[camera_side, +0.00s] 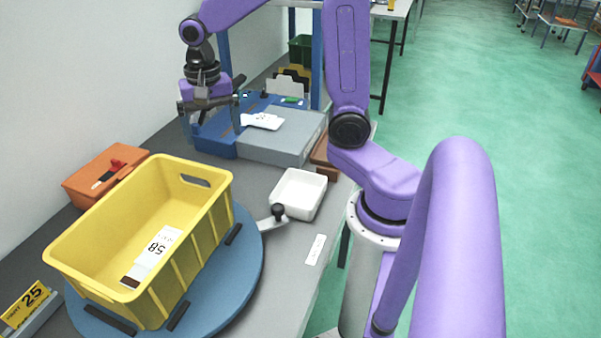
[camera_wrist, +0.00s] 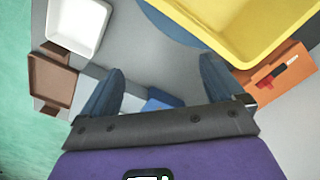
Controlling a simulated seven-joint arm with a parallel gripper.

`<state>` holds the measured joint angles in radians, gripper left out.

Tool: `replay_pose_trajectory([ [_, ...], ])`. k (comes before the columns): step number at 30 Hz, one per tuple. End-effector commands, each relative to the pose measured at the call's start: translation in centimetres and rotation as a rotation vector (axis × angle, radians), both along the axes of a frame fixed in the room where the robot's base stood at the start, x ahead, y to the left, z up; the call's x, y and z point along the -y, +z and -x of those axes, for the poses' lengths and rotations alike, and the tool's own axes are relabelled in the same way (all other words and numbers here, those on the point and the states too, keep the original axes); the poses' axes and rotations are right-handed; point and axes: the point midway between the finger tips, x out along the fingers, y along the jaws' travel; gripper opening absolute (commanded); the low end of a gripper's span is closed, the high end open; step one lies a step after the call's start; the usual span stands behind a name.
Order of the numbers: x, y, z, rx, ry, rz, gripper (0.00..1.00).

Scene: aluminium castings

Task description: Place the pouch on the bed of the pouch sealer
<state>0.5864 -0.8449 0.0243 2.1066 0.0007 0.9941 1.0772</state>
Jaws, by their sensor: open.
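The pouch sealer (camera_side: 272,142), with a blue body and a broad grey top, stands at the back of the bench in the side view. A flat white piece with small dark marks, which looks like the pouch (camera_side: 262,121), lies on its top near the boundary of blue and grey. My gripper (camera_side: 213,137) is open and empty, at the sealer's left end, to the left of the white piece and apart from it. In the wrist view my gripper's two blue fingers (camera_wrist: 160,70) stand wide apart with nothing between them.
A yellow crate (camera_side: 205,225) with a "58" card inside stands on a blue round turntable (camera_side: 245,262). An orange box (camera_side: 75,185) is behind it. A white tray (camera_side: 298,212) and a brown tray (camera_wrist: 52,82) lie nearby. A blue frame rises behind the sealer.

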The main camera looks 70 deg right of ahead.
Motion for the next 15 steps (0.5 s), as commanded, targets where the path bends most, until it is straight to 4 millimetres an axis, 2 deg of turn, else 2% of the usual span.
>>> replay_pose_trajectory([
  [1, -1.1, 0.0, 1.3, 0.002, 0.122, 0.001, 0.95],
  [6, -3.8, -0.2, 5.7, 0.007, 0.531, 0.003, 0.95],
  [15, -6.1, -1.0, 14.2, 0.018, 1.252, 0.008, 0.95],
])
